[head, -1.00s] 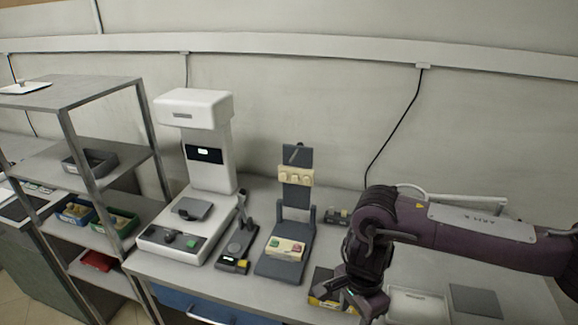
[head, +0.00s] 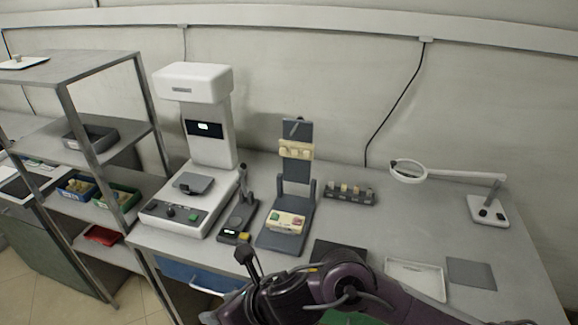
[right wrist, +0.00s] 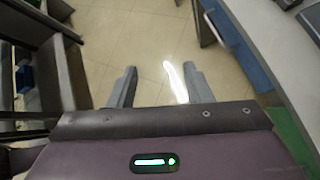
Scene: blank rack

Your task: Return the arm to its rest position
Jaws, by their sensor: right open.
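My right arm (head: 350,290) comes in from the lower right of the head view, bent low in front of the bench. Its hand is at the bottom edge of that view, and the fingers do not show clearly there. In the right wrist view my right gripper (right wrist: 160,80) is open, its two grey fingers apart with only tiled floor between them. It holds nothing. My left gripper is not in view.
A white machine (head: 208,150) and a small lever device (head: 240,215) stand at the bench's left. A white tray (head: 415,278), grey pad (head: 470,272) and magnifier lamp (head: 488,210) are at the right. Shelving with bins (head: 118,200) stands left. A blue drawer (head: 190,278) is below the bench.

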